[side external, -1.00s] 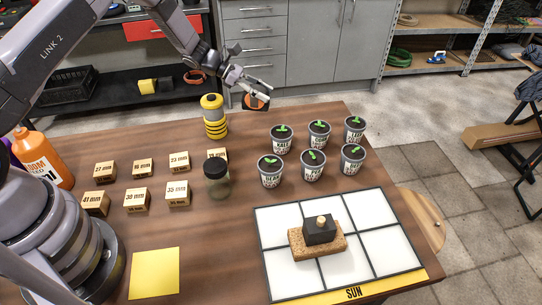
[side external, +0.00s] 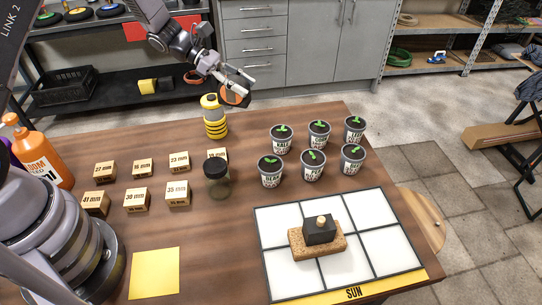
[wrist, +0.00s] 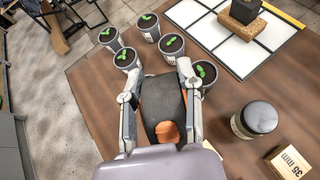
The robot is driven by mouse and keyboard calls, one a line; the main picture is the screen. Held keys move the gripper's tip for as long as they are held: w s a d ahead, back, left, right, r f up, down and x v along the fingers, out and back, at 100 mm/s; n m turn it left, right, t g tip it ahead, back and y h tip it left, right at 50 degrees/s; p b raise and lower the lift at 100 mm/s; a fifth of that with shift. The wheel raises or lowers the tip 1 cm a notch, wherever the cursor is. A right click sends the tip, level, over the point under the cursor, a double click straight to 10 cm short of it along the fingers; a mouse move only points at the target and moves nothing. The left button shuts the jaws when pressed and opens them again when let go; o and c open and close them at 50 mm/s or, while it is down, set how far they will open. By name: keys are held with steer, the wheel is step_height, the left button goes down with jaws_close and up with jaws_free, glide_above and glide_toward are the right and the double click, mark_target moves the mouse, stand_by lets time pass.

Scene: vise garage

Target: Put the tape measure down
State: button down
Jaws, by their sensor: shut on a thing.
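The tape measure (wrist: 160,100) is dark grey and orange and sits between the two fingers of my gripper (wrist: 158,82) in the wrist view. In the side external view it shows as an orange and dark shape (side external: 235,96) at the fingertips of my gripper (side external: 238,82). The gripper is shut on it and holds it in the air by the far edge of the wooden table (side external: 230,265), just right of and above a yellow and black cylinder (side external: 214,118). Its underside is hidden.
Several seedling pots (side external: 312,165) stand right of centre. A white grid board (side external: 285,275) carries a cork block (side external: 302,246) with a black piece on top. A black-lidded jar (side external: 217,180), several marked wooden blocks (side external: 136,201) and a yellow square (side external: 154,273) occupy the left and middle.

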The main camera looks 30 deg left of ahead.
steer(key=s+d+m+g, duration=0.6)
steer(key=s+d, duration=0.6)
steer(key=s+d+m+g+y, duration=0.2)
steer(key=s+d+m+g, duration=0.15)
steer(key=s, duration=0.45)
steer(key=s+d+m+g+y, duration=0.1)
steer(key=s+d+m+g, duration=0.2)
steer(key=s, duration=0.6)
steer(key=f, duration=1.1)
steer(key=w+a+f, duration=0.1)
steer(key=f, duration=0.5)
steer(key=shift+f, duration=0.25)
steer(key=shift+f, duration=0.1)
steer(key=c, duration=0.7)
jaws_free()
steer(key=shift+c, duration=0.2)
